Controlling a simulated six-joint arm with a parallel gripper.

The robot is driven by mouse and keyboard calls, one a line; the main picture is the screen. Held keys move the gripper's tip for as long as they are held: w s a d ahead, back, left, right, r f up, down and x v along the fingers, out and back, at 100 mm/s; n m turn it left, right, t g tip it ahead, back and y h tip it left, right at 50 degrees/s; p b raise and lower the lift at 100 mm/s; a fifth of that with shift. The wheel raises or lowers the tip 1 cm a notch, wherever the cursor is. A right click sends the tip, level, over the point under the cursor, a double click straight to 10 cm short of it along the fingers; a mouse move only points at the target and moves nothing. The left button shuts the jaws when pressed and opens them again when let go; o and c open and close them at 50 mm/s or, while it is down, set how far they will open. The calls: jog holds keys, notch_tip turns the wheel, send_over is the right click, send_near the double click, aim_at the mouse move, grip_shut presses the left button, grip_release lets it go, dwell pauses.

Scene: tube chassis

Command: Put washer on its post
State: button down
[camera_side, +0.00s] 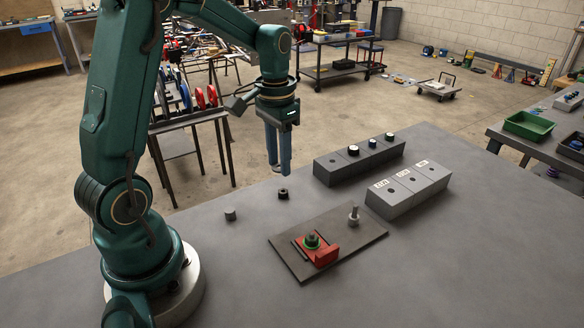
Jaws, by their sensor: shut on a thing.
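My gripper (279,167) points down above the table, behind the base plate. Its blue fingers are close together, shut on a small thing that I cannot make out. I cannot tell from this view whether it is the washer. An upright silver post (353,216) with a wider foot stands at the right rear of the dark base plate (345,244). A red block (322,258) with a green ring-like part (312,241) sits on the plate's front left. A small dark ring-shaped part (282,194) lies on the table just below the fingertips, apart from them.
A small grey cylinder (230,214) stands on the table (430,275) to the left. A dark block (335,168) with several capped parts and a grey labelled block (410,196) stand to the right rear. The table's front right is clear.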

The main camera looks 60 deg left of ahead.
jog(key=n, duration=0.1)
send_over(229, 210)
jog(key=f, duration=0.3)
jog(key=shift+w+d, duration=0.2)
jog(key=shift+d, duration=0.1)
jog(key=shift+s+a+n, duration=0.15)
jog(key=shift+a+n, duration=0.05)
jog(key=shift+n, duration=0.1)
jog(key=shift+a, duration=0.1)
jog(key=shift+f, duration=1.5)
jog(key=shift+f, duration=0.15)
jog(key=shift+f, duration=0.3)
jog(key=shift+c, duration=2.2)
grip_release()
